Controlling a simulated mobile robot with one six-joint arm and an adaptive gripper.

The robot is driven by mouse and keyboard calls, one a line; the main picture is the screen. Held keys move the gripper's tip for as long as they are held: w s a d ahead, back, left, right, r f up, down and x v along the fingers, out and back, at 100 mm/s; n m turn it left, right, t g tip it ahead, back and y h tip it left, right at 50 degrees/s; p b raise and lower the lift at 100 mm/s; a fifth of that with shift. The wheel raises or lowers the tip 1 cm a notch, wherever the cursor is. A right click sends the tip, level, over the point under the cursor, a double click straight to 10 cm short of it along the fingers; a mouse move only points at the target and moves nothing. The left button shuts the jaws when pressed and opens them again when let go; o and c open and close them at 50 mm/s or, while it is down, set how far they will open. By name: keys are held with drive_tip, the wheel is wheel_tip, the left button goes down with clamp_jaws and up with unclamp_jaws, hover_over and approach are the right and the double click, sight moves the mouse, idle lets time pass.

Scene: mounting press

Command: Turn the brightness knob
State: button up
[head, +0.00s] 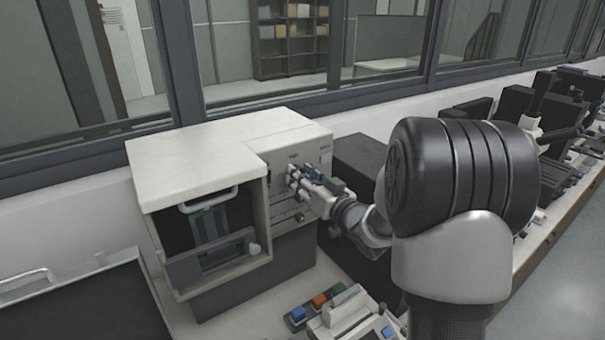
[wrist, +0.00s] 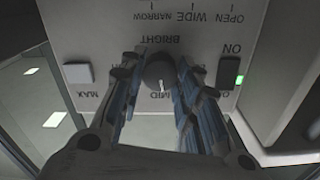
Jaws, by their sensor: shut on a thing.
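The brightness knob (wrist: 159,72) is a dark round knob with a white pointer line, under the word BRIGHT on the light panel in the wrist view. The panel lettering appears upside down there. My gripper (wrist: 158,80) has its two blue-padded fingers on either side of the knob, shut on it. In the head view my gripper (head: 296,176) reaches the front panel of the white press (head: 230,140); the knob itself is hidden there behind the fingers.
In the wrist view a white button (wrist: 77,73) lies left of the knob, and a switch (wrist: 229,72) with a green light lies right, close to the finger. In the head view a box with coloured buttons (head: 320,301) stands below the arm, and a dark box (head: 360,165) stands behind it.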

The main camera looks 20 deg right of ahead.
drive_tip(key=shift+m+p, duration=0.3)
drive_tip(key=shift+m, duration=0.6)
drive_tip(key=o, duration=1.1)
drive_tip(key=shift+s, duration=0.1)
drive_tip(key=s, duration=0.4)
drive_tip(key=s+d, duration=0.1)
drive_tip(key=s, duration=0.2)
drive_tip(key=s+d, duration=0.1)
drive_tip(key=s, duration=0.3)
drive_tip(key=shift+s+d, duration=0.15)
drive_tip(key=shift+s, duration=0.15)
